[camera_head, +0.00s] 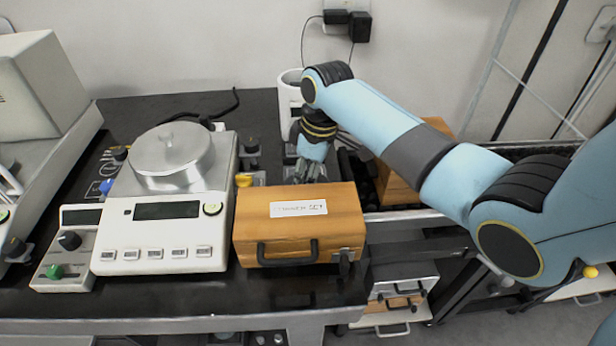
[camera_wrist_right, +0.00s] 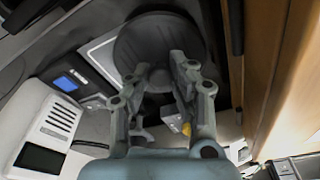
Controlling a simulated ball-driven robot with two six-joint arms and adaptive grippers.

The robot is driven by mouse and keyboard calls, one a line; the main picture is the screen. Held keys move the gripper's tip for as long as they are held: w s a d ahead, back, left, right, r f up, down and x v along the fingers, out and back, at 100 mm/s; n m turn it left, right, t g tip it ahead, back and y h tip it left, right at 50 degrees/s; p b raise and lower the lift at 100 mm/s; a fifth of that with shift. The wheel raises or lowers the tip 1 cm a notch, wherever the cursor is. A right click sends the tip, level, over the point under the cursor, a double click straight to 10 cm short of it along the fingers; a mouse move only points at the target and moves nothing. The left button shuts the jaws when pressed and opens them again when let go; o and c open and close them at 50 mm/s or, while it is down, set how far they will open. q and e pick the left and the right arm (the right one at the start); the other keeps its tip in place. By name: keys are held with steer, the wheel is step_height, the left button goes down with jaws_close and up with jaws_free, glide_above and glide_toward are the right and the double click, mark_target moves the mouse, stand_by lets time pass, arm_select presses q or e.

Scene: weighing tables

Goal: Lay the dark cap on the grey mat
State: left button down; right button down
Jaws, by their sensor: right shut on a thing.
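The dark cap (camera_wrist_right: 160,35) is a broad, round, dark grey disc in the right wrist view. My right gripper (camera_wrist_right: 160,78) is shut on its small central knob, with the disc beyond the fingertips. In the head view my right gripper (camera_head: 308,172) points down just behind the wooden case, and the cap is hidden there. A flat grey patch with a pale edge (camera_wrist_right: 101,62), perhaps the grey mat, shows left of the cap in the wrist view, partly covered by it. My left gripper is not in view.
The wooden case (camera_head: 300,230) stands in front of my right gripper. A white balance (camera_head: 165,230) with a metal pan cover (camera_head: 172,155) is to its left. A white cylinder (camera_head: 289,100) stands behind the gripper. Bare black table (camera_head: 190,295) shows along the front.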

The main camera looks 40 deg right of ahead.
steer(key=shift+f, duration=0.2)
steer(key=c, duration=1.2)
jaws_free()
steer(key=shift+f, duration=0.1)
steer(key=shift+o, duration=0.2)
step_height(320, 180, up, 12)
steer(key=s+d, duration=0.1)
steer(key=shift+s+p, duration=0.2)
steer(key=shift+p, duration=0.1)
